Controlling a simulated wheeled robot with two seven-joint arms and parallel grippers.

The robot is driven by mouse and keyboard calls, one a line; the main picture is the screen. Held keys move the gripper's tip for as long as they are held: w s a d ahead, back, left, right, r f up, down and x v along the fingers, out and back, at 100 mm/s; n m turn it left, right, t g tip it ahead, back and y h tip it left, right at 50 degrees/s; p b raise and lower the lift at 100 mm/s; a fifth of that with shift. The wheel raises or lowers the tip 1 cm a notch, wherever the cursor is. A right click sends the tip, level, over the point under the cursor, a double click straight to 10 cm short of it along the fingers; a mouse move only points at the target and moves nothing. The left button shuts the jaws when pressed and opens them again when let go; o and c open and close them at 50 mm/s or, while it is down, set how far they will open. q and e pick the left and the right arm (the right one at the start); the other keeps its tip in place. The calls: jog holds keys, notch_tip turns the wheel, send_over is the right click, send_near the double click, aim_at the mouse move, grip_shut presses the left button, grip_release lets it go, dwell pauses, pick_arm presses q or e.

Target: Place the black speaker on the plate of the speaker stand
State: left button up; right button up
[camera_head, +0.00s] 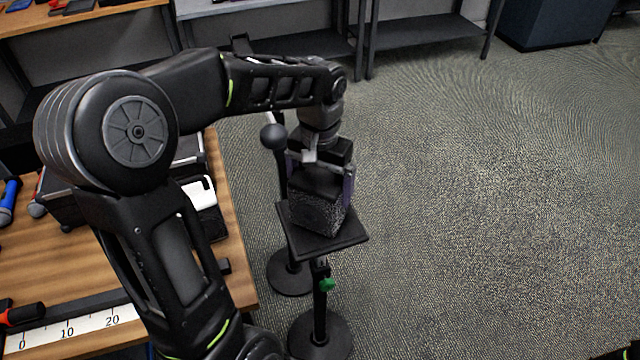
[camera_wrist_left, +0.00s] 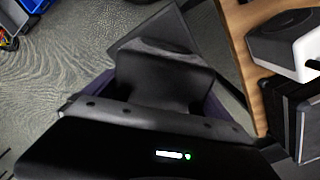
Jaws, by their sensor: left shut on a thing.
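The black speaker (camera_head: 318,206) is a dark box with a speckled front. It is at the square plate (camera_head: 350,236) of the speaker stand (camera_head: 319,300). It looks upright and over the plate, but I cannot tell whether its full base rests on it. My left gripper (camera_head: 322,178) comes down from above and is shut on the speaker, one finger on each side. In the left wrist view the speaker (camera_wrist_left: 165,75) shows between the fingers, with the plate (camera_wrist_left: 180,28) behind it. My right gripper is not in view.
A wooden table (camera_head: 240,285) stands at the left, with a ruler (camera_head: 70,328), a white item (camera_head: 201,193) and tools. A second stand with a round base (camera_head: 288,280) and a ball top (camera_head: 273,136) is close behind the plate. The floor at the right is clear.

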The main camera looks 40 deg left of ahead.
pick_arm(q)
jog(key=o, duration=1.7)
jog(key=shift+f, duration=0.1)
jog(key=shift+r, duration=0.25)
notch_tip(320, 180, up, 9)
jog(key=shift+f, duration=0.1)
notch_tip(320, 180, up, 2)
jog(key=shift+p, duration=0.55)
jog(key=shift+r+p, duration=0.3)
jog(key=shift+r, duration=0.25)
